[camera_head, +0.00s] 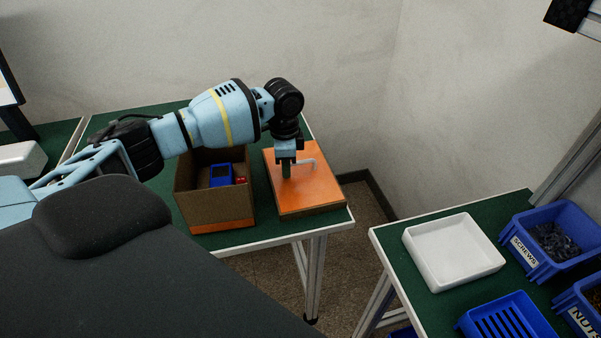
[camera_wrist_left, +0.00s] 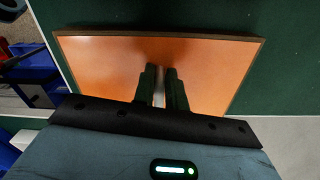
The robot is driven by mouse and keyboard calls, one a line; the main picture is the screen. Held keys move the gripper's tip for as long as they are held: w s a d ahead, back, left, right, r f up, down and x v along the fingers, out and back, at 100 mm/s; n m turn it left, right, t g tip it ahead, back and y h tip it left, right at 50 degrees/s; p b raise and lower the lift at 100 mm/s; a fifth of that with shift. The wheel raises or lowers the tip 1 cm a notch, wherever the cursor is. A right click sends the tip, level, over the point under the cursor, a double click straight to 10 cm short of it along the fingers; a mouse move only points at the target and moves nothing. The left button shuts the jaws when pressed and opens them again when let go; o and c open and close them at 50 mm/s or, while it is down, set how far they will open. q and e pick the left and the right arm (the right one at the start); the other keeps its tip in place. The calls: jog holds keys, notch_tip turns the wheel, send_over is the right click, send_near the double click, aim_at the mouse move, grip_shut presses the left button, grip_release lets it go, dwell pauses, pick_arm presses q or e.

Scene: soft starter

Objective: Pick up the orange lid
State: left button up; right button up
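The orange lid (camera_head: 312,190) is a flat square board lying on the green table, right of the cardboard box. It has a pale bar handle (camera_head: 307,162) on top. My left gripper (camera_head: 287,170) points down over the lid at the handle. In the left wrist view, the orange lid (camera_wrist_left: 105,72) lies below my left gripper (camera_wrist_left: 162,72), and the pale handle shows between its two dark fingers, which are close together. I cannot tell whether they press on it.
The open cardboard box (camera_head: 215,208) stands beside the lid with a blue device (camera_head: 221,175) and a small red item inside. Across a gap, another table carries a white tray (camera_head: 453,252), a blue screws bin (camera_head: 536,262) and a slotted blue tray (camera_head: 507,318). A wall stands behind.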

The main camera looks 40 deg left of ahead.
pick_arm(q)
grip_shut()
